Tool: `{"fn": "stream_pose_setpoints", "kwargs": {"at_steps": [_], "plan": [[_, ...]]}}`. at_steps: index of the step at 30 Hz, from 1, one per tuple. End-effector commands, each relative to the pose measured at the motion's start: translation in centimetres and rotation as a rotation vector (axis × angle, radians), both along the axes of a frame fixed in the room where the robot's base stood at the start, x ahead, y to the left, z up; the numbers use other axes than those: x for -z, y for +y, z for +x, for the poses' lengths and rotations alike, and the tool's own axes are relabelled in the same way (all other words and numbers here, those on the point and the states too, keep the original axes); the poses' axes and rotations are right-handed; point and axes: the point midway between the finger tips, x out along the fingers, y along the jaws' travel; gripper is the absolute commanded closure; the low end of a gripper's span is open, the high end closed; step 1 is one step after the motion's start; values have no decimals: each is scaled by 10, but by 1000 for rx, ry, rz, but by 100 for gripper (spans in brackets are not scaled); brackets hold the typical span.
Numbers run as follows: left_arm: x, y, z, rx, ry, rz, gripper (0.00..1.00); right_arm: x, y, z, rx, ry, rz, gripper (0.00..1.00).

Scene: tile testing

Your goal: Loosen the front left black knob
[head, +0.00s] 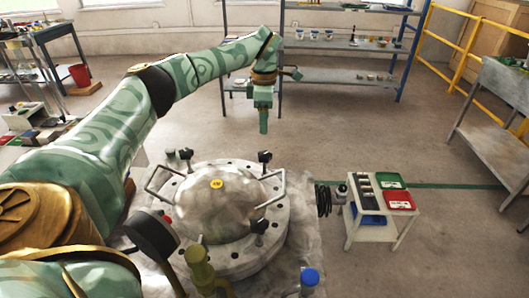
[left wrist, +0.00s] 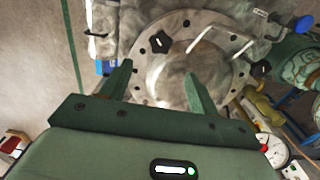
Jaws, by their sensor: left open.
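A pale metal dome (head: 220,205) sits on a round bolted flange (head: 262,246). Black knobs stand around it: a far left knob (head: 186,155), a far right knob (head: 264,157) and a near right knob (head: 260,226). The near left side is partly covered by a dark round gauge, and I cannot clearly make out a knob there. My left gripper (head: 264,122) is above and beyond the flange's far side, pointing down, touching nothing. In the left wrist view its open fingers (left wrist: 157,88) are empty, with a black knob (left wrist: 159,43) beyond them. My right gripper is not in view.
The dark gauge (head: 151,236) and an olive fitting (head: 201,264) stand at the near left. A blue cap (head: 310,277) is at the near right. A cart (head: 368,231) with red and green bins stands to the right. Metal handles rise from the flange.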

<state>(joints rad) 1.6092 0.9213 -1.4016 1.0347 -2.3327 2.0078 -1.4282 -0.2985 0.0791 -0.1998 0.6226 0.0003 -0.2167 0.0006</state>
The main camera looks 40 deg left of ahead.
Motion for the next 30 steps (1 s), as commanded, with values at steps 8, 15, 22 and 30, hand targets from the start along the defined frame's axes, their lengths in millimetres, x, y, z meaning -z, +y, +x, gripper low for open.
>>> {"fn": "stream_pose_setpoints", "kwargs": {"at_steps": [8,15,22,30], "plan": [[79,0,0,-1,7,-1,39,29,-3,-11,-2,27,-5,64],[115,0,0,0,3,0,39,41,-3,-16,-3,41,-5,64],[122,0,0,0,0,0,39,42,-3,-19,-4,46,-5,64],[121,0,0,0,0,0,64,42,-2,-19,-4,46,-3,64]]}}
